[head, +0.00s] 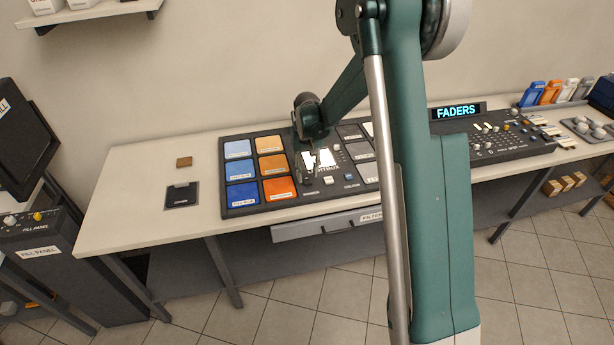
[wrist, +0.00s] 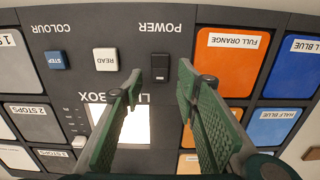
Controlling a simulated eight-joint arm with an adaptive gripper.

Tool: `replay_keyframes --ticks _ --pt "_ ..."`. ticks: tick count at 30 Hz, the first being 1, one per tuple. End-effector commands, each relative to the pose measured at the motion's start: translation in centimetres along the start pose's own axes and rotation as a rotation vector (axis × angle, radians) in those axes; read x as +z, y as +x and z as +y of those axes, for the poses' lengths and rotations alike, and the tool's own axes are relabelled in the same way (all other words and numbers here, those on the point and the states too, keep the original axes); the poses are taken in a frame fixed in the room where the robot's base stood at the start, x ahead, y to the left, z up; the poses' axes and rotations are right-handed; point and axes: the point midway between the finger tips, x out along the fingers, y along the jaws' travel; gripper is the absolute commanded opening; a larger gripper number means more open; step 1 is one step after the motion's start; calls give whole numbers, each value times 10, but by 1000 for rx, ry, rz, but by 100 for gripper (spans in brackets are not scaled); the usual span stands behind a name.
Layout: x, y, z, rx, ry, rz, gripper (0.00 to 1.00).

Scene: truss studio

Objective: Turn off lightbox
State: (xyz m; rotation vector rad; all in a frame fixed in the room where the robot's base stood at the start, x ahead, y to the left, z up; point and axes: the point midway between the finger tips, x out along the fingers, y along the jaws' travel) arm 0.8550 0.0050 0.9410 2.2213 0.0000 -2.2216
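The lightbox panel (wrist: 130,124) glows white on a dark grey board; it also shows in the head view (head: 325,159), partly behind my gripper. A small black switch (wrist: 159,70) sits by the POWER label in the wrist view. I cannot make out the switch in the head view. My gripper (wrist: 160,84) is open and empty, its green fingers spread on either side of the switch in the picture. In the head view my gripper (head: 309,165) points down over the middle of the board. Whether it touches the board I cannot tell.
A white READ button (wrist: 105,60) and blue STEP button (wrist: 57,60) lie beside the switch. Orange and blue swatches (head: 271,165) fill the board's left side, grey ones its right. A FADERS console (head: 480,141) stands at the right. The table's left end (head: 130,205) is mostly clear.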

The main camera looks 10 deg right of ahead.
Motion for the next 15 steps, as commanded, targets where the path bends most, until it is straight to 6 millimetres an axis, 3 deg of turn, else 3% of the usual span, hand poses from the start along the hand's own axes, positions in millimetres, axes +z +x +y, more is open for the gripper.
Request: replay_keyframes --ticks 6,15 --pt "0 17 0 0 0 0 32" --pt "0 21 0 0 0 0 32"
